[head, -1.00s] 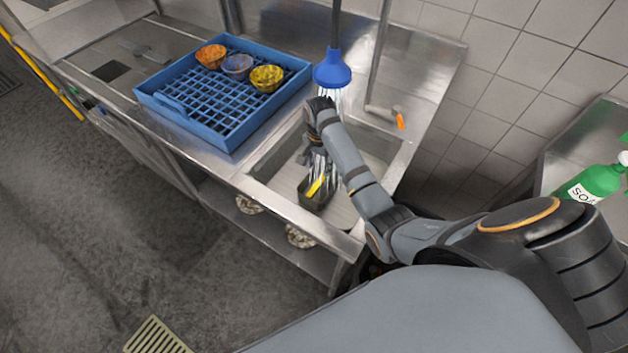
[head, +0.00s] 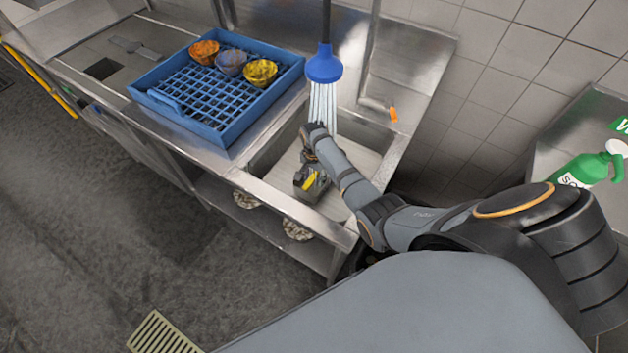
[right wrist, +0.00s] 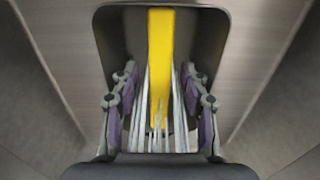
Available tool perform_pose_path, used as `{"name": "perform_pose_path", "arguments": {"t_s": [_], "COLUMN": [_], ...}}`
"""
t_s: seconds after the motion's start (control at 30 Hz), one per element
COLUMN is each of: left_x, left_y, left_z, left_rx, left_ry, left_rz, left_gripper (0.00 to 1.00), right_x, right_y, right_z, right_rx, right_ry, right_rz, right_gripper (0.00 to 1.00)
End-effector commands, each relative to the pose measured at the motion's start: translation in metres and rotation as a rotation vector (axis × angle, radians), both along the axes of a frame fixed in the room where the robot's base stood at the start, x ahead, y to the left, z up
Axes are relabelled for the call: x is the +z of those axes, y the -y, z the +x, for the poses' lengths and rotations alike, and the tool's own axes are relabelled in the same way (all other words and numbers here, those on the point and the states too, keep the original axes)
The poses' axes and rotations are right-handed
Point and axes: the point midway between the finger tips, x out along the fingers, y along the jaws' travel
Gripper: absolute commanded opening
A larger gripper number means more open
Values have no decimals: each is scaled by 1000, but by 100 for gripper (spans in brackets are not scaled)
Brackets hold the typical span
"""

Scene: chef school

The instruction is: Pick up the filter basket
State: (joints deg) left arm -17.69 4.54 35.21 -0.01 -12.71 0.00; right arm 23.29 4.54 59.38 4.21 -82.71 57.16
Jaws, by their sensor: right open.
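The filter basket (head: 318,191) is a dark box with a yellow bar (head: 309,182) across it. It sits low in the sink (head: 352,155). My right gripper (head: 309,166) reaches down into the sink just over the basket, and my wrist hides part of it. In the right wrist view, my two fingers (right wrist: 162,108) are apart, one on each side of the yellow bar (right wrist: 161,60), over the dark basket (right wrist: 203,40). A gap shows between each finger and the bar. White streaks like water run between the fingers. My left gripper is out of view.
A blue spray head (head: 323,64) hangs over the sink with water streaming down by my wrist. A blue rack (head: 205,135) with several bowls stands left of the sink. An orange-tipped tap (head: 392,114) is at the right.

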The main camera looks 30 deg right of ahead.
Motion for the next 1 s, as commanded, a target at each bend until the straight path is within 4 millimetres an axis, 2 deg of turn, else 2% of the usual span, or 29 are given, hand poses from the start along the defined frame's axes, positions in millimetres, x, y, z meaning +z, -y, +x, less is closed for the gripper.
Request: {"name": "perform_pose_path", "arguments": {"t_s": [0.03, 0.37, 0.77, 0.87, 1.0], "left_x": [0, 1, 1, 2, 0], "left_y": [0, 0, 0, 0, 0], "left_z": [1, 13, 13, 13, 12], "left_rx": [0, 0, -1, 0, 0], "left_ry": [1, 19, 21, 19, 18], "left_rz": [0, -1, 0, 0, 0], "left_gripper": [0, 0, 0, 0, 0], "right_x": [0, 0, 3, 15, 47], "right_y": [0, 0, 0, 1, 1], "right_z": [0, 0, 0, 1, 2], "right_rx": [0, 0, -1, -1, -1], "right_ry": [0, -1, 1, 3, 6], "right_rz": [0, -1, -1, -1, -1], "right_gripper": [45, 0, 0, 0, 0]}}
